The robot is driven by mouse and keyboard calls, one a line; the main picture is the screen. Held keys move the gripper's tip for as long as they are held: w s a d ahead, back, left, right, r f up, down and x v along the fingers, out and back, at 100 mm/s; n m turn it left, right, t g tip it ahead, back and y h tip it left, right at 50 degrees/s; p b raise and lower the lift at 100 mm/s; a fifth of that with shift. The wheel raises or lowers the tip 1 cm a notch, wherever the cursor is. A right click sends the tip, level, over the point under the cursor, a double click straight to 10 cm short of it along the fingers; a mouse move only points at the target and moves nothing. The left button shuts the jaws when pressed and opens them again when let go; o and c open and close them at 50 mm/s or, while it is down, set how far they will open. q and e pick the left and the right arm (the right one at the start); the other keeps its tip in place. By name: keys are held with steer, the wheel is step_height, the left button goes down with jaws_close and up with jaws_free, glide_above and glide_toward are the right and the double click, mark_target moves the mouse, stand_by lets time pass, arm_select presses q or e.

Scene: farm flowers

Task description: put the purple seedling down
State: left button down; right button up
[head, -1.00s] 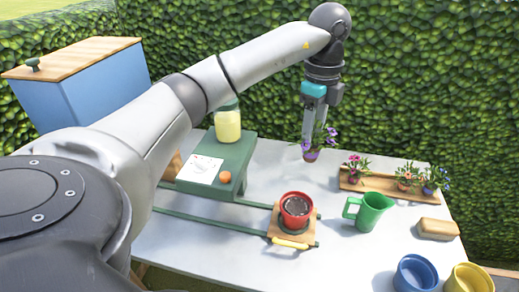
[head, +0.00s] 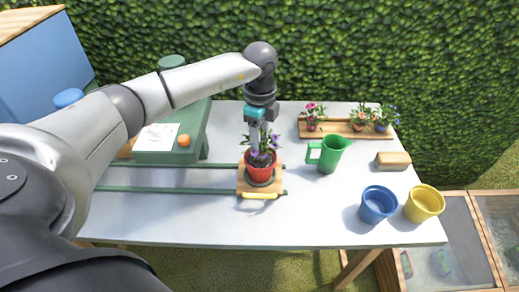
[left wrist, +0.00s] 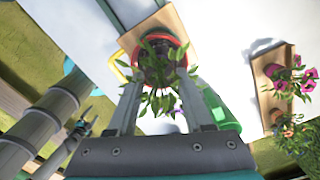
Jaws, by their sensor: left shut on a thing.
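My left gripper (head: 258,147) points down over the red pot (head: 261,172) and is shut on the purple seedling (head: 267,142). The seedling is upright, with green leaves and purple flowers, at the mouth of the pot. Its lower part is hidden, so I cannot tell whether it touches the soil. In the left wrist view, the seedling's leaves (left wrist: 160,68) show between the fingers, in front of the red pot's rim (left wrist: 152,38). The pot stands on a wooden carriage (head: 245,185) with a yellow handle.
A green jug (head: 328,155) stands close to the right of the pot. A wooden tray (head: 340,128) with several flowering seedlings lies behind it. A blue pot (head: 377,204), a yellow pot (head: 424,203) and a tan block (head: 393,160) are farther right. Green rails (head: 165,189) run left.

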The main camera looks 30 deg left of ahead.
arm_select(q)
steer(key=shift+f, duration=1.9)
steer(key=shift+f+b, duration=0.1)
steer(key=shift+b, duration=0.2)
steer(key=c, duration=0.6)
jaws_free()
steer(key=shift+r, duration=0.25)
step_height(320, 180, up, 12)
steer(key=shift+f+p, duration=0.1)
steer(key=shift+p, duration=0.65)
